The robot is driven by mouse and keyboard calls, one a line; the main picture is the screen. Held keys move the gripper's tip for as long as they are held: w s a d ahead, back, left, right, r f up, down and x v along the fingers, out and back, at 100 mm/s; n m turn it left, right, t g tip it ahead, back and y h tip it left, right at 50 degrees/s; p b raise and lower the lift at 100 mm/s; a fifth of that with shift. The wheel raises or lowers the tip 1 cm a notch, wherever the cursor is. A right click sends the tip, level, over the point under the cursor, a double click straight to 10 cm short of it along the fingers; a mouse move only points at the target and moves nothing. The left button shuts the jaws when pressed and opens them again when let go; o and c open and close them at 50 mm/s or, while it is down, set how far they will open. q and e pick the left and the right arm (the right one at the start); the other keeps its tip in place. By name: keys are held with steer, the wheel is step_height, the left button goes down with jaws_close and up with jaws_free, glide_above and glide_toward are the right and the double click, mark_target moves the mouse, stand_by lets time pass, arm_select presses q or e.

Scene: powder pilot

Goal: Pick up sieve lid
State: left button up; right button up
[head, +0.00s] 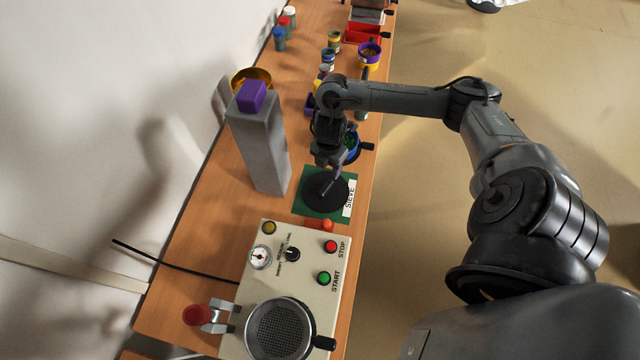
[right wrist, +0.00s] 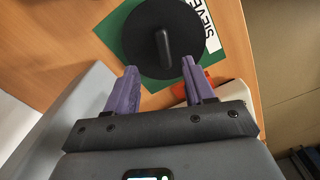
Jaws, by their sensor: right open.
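The sieve lid (head: 319,198) is a black round disc with a raised bar handle. It lies on a green mat (head: 308,209) marked SIEVE. The lid (right wrist: 150,60) and mat (right wrist: 112,34) also show in the right wrist view. My right gripper (head: 327,179) is at the lid in the head view. In the right wrist view its two purple fingers (right wrist: 159,76) are open and empty, pointing at the lid, with the handle ahead between their lines. I cannot tell the exact height above the lid. My left gripper is not in view.
A tall grey block (head: 262,152) with a purple top stands left of the mat. A control box (head: 300,258) with buttons holds a round mesh sieve (head: 279,330) nearer me. Several jars and a red bin (head: 363,34) stand farther back. The table's right edge is close to the mat.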

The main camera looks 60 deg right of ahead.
mark_target(328, 185)
steer(key=f, duration=0.4)
steer(key=shift+s+a+b, duration=0.25)
steer(key=shift+a+b, duration=0.05)
steer(key=shift+w+d+f, duration=0.1)
steer(key=shift+f, duration=0.45)
steer(key=shift+f+b, duration=0.45)
steer(key=shift+f, duration=1.9)
jaws_close()
